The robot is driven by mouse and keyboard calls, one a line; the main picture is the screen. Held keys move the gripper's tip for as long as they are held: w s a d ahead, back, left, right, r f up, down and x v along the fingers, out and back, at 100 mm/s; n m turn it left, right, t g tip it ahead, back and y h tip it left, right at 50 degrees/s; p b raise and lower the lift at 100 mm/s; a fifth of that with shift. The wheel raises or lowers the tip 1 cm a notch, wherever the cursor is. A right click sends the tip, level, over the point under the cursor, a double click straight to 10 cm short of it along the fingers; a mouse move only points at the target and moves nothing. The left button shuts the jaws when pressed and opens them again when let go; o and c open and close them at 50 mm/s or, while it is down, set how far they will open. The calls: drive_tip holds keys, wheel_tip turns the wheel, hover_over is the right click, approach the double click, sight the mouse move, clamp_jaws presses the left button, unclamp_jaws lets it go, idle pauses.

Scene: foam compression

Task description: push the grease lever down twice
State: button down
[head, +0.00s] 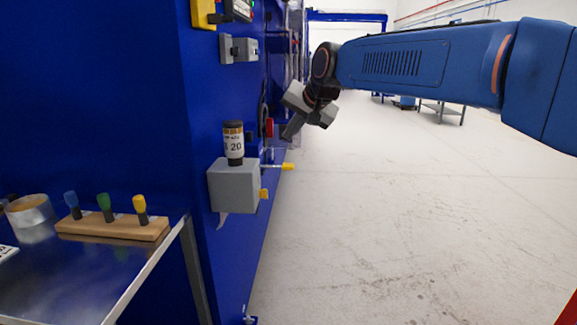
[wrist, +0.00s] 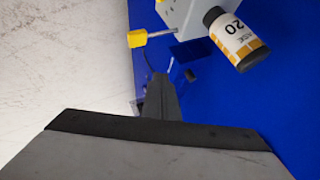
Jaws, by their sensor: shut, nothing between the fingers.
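The grease lever (head: 287,166) is a thin metal rod with a yellow tip, sticking out to the right from a grey box (head: 236,186) on the blue machine wall. It stands about level. A dark-capped cartridge (head: 234,144) marked 20 sits upright on the box. In the wrist view the lever's yellow tip (wrist: 138,39) is at the upper left, beside the box (wrist: 184,14) and cartridge (wrist: 237,40). My gripper (head: 288,134) is shut and empty, above the lever and apart from it. Its closed fingers (wrist: 161,90) point toward the lever in the wrist view.
A metal table (head: 95,275) at the left holds a wooden block (head: 112,227) with blue, green and yellow handles, and a tape roll (head: 28,210). Grey boxes (head: 240,49) project from the wall above.

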sight(288, 164)
drive_tip(key=shift+f, duration=3)
drive_tip(key=shift+f, duration=1.7)
idle(1.5)
drive_tip(key=shift+r, duration=0.1)
idle(0.5)
drive_tip(key=shift+r, duration=1.65)
